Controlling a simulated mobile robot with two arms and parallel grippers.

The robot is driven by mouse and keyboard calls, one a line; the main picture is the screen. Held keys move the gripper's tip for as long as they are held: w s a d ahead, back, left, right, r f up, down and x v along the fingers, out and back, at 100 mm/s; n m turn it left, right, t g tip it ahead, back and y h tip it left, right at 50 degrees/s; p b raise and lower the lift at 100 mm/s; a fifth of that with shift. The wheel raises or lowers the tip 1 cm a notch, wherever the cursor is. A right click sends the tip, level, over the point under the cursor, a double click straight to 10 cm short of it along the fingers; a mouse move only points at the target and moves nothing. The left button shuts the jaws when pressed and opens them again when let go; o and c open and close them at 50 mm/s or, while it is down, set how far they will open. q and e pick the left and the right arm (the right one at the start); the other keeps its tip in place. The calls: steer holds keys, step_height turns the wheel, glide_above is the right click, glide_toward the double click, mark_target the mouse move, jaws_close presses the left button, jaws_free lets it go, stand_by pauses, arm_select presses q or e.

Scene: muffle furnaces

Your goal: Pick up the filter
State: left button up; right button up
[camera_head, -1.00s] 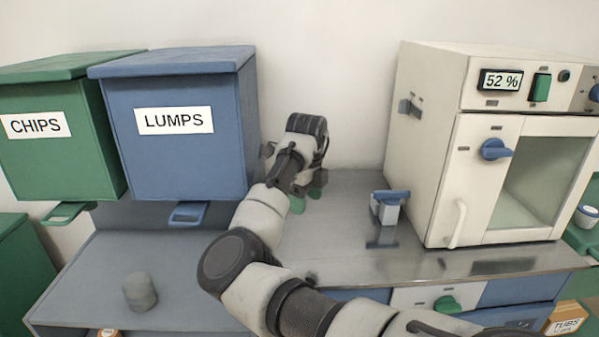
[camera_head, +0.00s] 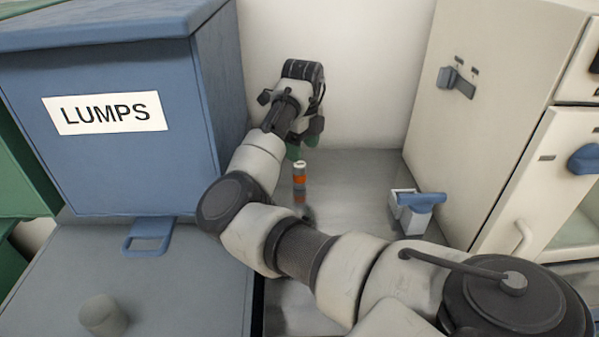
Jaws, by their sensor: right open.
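My left gripper is not in view.
The blue LUMPS bin (camera_head: 120,150) stands close on the left. A white furnace (camera_head: 490,110) stands on the right. A blue-topped white block (camera_head: 414,212) sits on the metal counter (camera_head: 355,180). A grey cylinder (camera_head: 103,315) stands on the grey surface at front left.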

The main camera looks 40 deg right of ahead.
mark_target(300, 174)
steer(key=f, duration=0.9)
steer(key=shift+w+a, duration=0.15)
steer(key=shift+w, duration=0.15)
steer(key=c, duration=1)
steer(key=shift+r, duration=0.1)
